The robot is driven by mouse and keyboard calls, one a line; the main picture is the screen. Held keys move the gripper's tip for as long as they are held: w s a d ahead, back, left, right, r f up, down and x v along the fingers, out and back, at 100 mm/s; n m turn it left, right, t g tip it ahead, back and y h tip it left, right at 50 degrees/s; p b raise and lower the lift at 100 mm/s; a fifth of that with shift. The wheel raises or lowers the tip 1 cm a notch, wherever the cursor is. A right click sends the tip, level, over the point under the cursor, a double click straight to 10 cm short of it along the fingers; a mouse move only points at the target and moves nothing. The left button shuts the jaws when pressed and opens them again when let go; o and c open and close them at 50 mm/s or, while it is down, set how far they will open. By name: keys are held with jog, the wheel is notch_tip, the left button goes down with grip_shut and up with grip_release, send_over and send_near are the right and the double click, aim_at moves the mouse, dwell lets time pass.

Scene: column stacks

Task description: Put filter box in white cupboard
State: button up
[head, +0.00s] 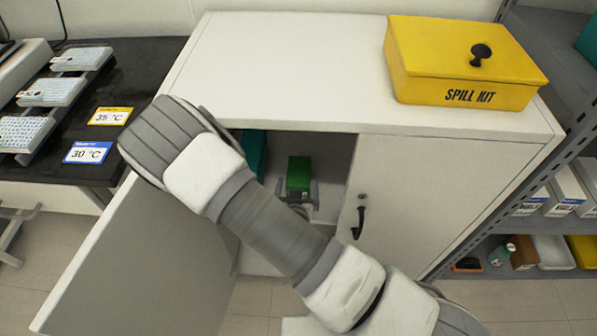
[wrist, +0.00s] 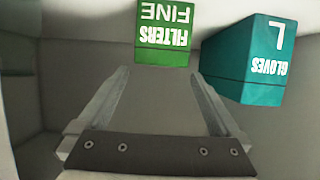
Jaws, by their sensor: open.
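The white cupboard (head: 270,60) has its left door (head: 150,265) swung open and its right door (head: 430,200) shut. The green filter box (head: 299,174), marked FILTERS FINE, stands inside the open side. In the wrist view the filter box (wrist: 163,35) is just beyond my fingertips, between their lines. My gripper (head: 300,190) reaches into the cupboard and is open. It also shows in the wrist view (wrist: 160,75), with nothing visible between its fingers. Whether the box touches a finger I cannot tell.
A teal GLOVES box (wrist: 255,60) stands beside the filter box in the cupboard. A yellow SPILL KIT box (head: 460,65) sits on the cupboard top. A dark bench (head: 125,85) with trays is at left, and a grey shelf rack (head: 560,165) at right.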

jog(key=v, duration=0.5)
jog(key=shift+p, duration=0.4)
